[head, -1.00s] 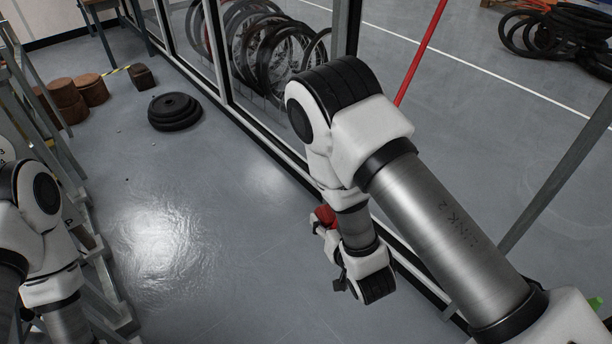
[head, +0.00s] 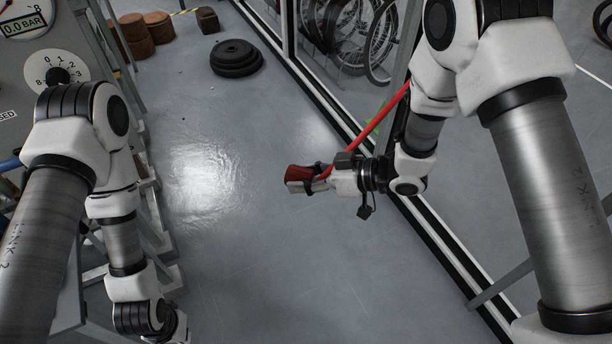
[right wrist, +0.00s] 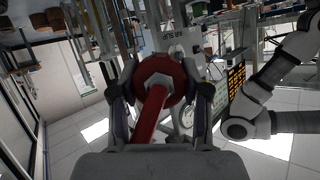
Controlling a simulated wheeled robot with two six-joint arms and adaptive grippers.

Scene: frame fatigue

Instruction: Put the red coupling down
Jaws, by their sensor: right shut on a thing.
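The red coupling (head: 298,173) is held in the air in my right gripper (head: 308,180), above the grey floor. The gripper is shut around it, with its fingers pointing left in the head view. A red hose (head: 372,132) runs from the coupling up and to the right, past my right wrist. In the right wrist view the round red coupling (right wrist: 161,72) sits between the two fingers, and the hose (right wrist: 148,118) comes toward the camera. My left gripper (head: 178,326) is only partly in view at the bottom edge; its fingers cannot be made out.
A grey panel with a pressure gauge (head: 22,18) and a dial (head: 56,74) stands at left. A glazed partition (head: 330,45) runs along the right, with wheels behind it. Black discs (head: 236,58) lie stacked on the floor. The middle floor is clear.

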